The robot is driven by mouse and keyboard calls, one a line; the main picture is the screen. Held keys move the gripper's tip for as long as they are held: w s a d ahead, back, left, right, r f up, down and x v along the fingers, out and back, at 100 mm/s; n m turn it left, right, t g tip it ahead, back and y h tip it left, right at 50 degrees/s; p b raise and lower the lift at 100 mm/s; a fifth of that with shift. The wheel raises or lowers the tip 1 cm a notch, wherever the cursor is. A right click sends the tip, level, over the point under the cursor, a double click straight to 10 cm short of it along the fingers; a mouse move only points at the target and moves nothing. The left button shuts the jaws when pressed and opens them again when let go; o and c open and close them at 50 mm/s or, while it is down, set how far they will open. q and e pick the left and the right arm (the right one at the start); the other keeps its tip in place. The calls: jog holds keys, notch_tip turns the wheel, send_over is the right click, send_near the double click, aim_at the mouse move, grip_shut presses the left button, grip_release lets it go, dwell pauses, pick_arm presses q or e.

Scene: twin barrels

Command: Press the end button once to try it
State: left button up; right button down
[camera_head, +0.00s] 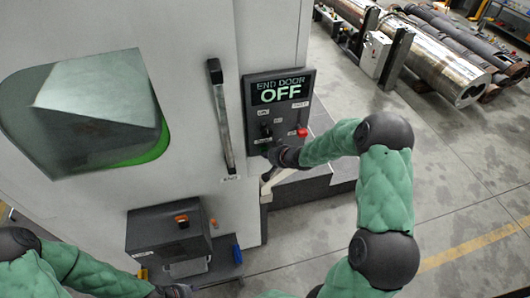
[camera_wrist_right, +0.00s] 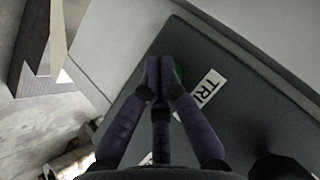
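The control panel (camera_head: 290,92) is dark, with a screen reading "END DOOR OFF". My right gripper (camera_head: 270,157) is at the panel's lower left part. In the right wrist view its purple fingers (camera_wrist_right: 160,68) are together, with nothing seen between them. A green button (camera_wrist_right: 178,74) shows just beside the fingertips, mostly hidden by them, next to a white label starting "TRI" (camera_wrist_right: 207,91). Whether the fingertips touch it I cannot tell. A red button (camera_head: 302,132) is at the panel's right. My left gripper (camera_head: 176,291) is low at the bottom edge, its fingers unclear.
A vertical door handle (camera_head: 221,115) stands left of the panel. The machine's window (camera_head: 85,110) is at left. A grey box (camera_head: 168,231) with an orange switch is below. Large metal cylinders (camera_head: 440,62) lie at the back right. Bare floor (camera_head: 470,165) is at right.

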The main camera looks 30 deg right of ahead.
jog(key=shift+w+r, duration=0.1)
jog(key=shift+w, duration=0.1)
jog(key=shift+s, duration=0.1)
dwell(0.4)
jog(key=shift+s+a, duration=0.2)
jog(key=shift+s, duration=0.7)
jog(key=s, duration=0.2)
jog(key=s+a, duration=0.1)
jog(key=s, duration=0.2)
jog(key=shift+a, duration=0.1)
jog(key=shift+b, duration=0.3)
dwell(0.4)
